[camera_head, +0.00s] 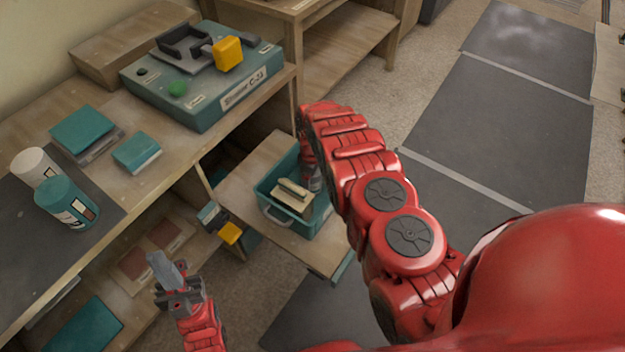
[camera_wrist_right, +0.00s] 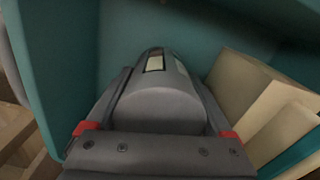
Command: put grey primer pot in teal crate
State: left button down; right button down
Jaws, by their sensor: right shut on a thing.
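The teal crate (camera_head: 268,211) stands on a pull-out wooden shelf, and its teal wall fills the back of the right wrist view (camera_wrist_right: 225,28). My right arm reaches down into the crate. In the right wrist view my right gripper (camera_wrist_right: 158,128) is shut on the grey primer pot (camera_wrist_right: 160,101), a grey cylinder with a pale label patch, inside the crate's walls. I cannot tell whether the pot touches the floor.
Beige blocks (camera_wrist_right: 262,100) lie in the crate beside the pot. The bench at left holds a teal machine (camera_head: 190,100), a white pot (camera_head: 33,167), a teal pot (camera_head: 66,203) and teal boxes. Lower shelves lie beneath. Dark floor mats (camera_head: 500,130) are clear at right.

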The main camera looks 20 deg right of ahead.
jog(key=shift+r, duration=0.1)
grip_release()
jog(key=shift+r, duration=0.35)
notch_tip(320, 180, up, 11)
jog(key=shift+r+p, duration=0.1)
jog(key=shift+p, duration=0.25)
jog(key=shift+r, duration=0.15)
